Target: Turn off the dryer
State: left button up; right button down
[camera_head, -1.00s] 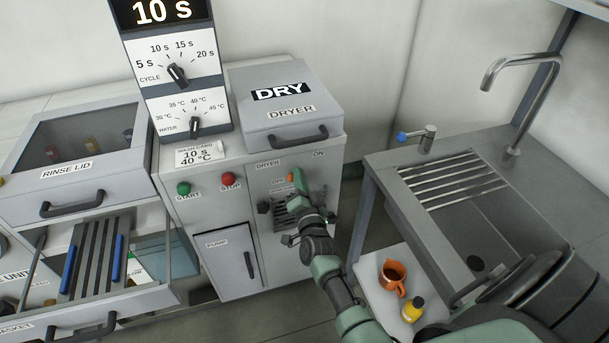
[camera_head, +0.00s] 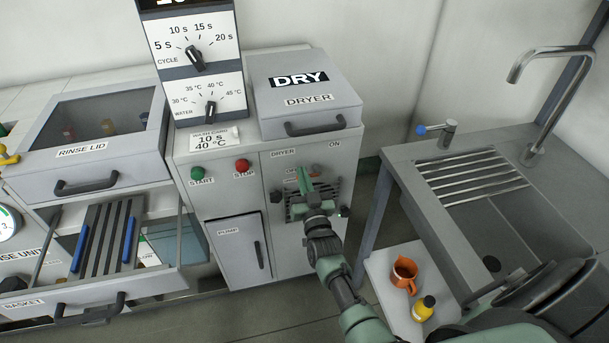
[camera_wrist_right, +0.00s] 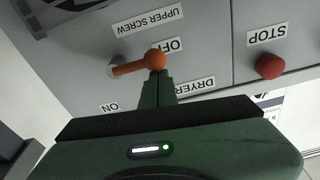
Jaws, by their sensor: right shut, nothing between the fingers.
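The dryer (camera_head: 303,88) is a grey lidded box marked DRY on a cabinet. Its orange switch lever (camera_head: 315,173) is on the panel below, between OFF and ON labels, partly hidden by my gripper. In the right wrist view, turned upside down, the lever (camera_wrist_right: 134,66) runs from a grey pivot to a round end beside the OFF label (camera_wrist_right: 165,45). My right gripper (camera_head: 303,174) is shut and empty. Its fingertips (camera_wrist_right: 157,76) are right at the lever's round end; I cannot tell whether they touch. My left gripper is not in view.
The red STOP button (camera_head: 242,166) and green START button (camera_head: 197,173) are left of the lever. The PUMP door (camera_head: 240,252) is below them. A sink bench (camera_head: 400,165) stands right, with an orange jug (camera_head: 403,277) and yellow bottle (camera_head: 423,309) on a low shelf.

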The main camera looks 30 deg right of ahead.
jog(key=shift+a+f, duration=0.1)
jog(key=shift+f, duration=0.1)
dwell(0.5)
jog(key=r+p, duration=0.1)
jog(key=r, duration=0.1)
jog(key=w+r+p, duration=0.1)
jog(key=r+p, duration=0.1)
jog(key=shift+d+r, duration=0.2)
jog(key=b+v, duration=0.1)
jog(key=v, duration=0.9)
jog(key=shift+f, duration=0.15)
jog(key=shift+s, duration=0.15)
